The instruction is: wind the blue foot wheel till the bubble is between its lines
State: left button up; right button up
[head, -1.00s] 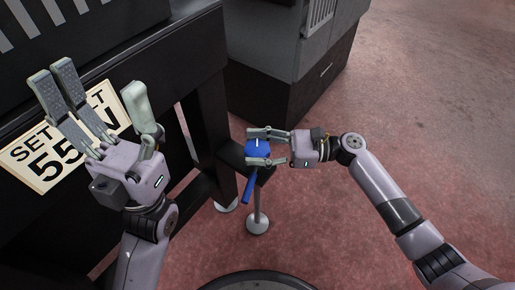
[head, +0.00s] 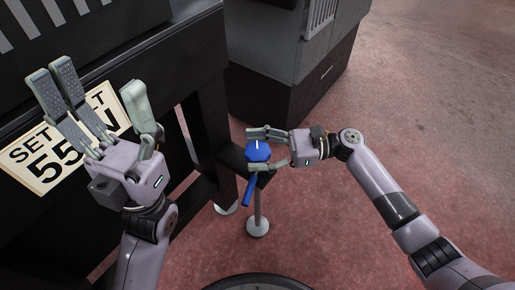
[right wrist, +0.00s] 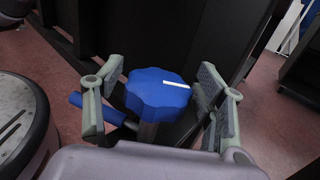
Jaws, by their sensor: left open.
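The blue foot wheel (head: 258,154) is a scalloped knob with a white line on top, on the corner of the black table frame. A blue handle slants down below it. In the right wrist view the wheel (right wrist: 157,92) stands between the fingers, with gaps visible on both sides. My right gripper (head: 252,150) is open around the wheel, one finger on its far side and one on its near side. My left gripper (head: 94,82) is open and empty, raised in front of the table side. No bubble or lines show in these views.
A sign (head: 45,160) reading "SET" and "55 N", partly hidden by my left gripper, is on the black table (head: 150,60). A foot with a round pad (head: 257,227) stands below the wheel. A dark grey cabinet (head: 285,90) is behind. Reddish floor (head: 430,90) is clear at right.

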jog(key=shift+o, duration=0.4)
jog(key=shift+d, duration=0.2)
jog(key=d, duration=1.1)
jog(key=shift+w+d, duration=0.35)
jog(key=shift+w, duration=0.05)
